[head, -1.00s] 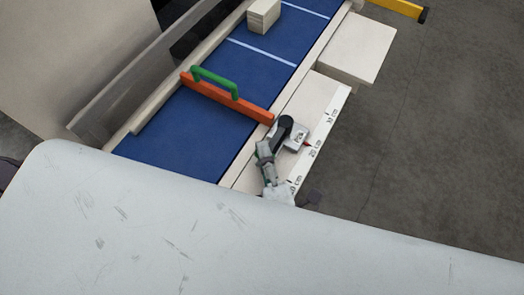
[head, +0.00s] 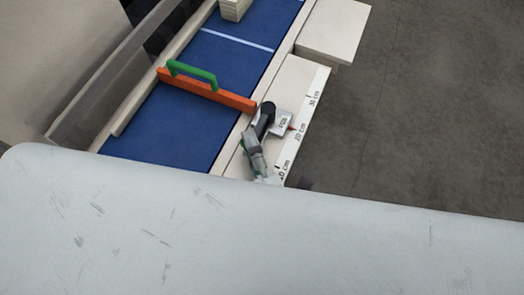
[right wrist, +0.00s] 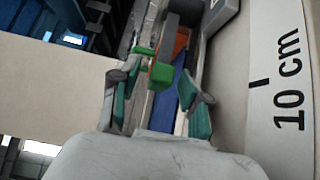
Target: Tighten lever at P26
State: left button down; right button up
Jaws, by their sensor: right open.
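The black lever (head: 265,117) sits on a small grey clamp block (head: 284,122) with a label too small to read surely. The block stands on the pale ledge beside the belt, with a red pointer at the scale. My right gripper (head: 249,140) is open, right at the near end of the lever; I cannot tell whether they touch. In the right wrist view its two teal-padded fingers (right wrist: 160,98) stand apart, with a green handle (right wrist: 161,74) showing beyond them. My left gripper is not in view.
An orange bar (head: 225,97) with a green handle (head: 192,72) crosses the blue belt (head: 165,130). A scale strip (head: 305,115) runs along the ledge. A pale stacked block (head: 233,9) sits farther up the belt. A large pale surface (head: 230,235) fills the foreground.

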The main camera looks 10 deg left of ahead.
jog(key=v, duration=1.1)
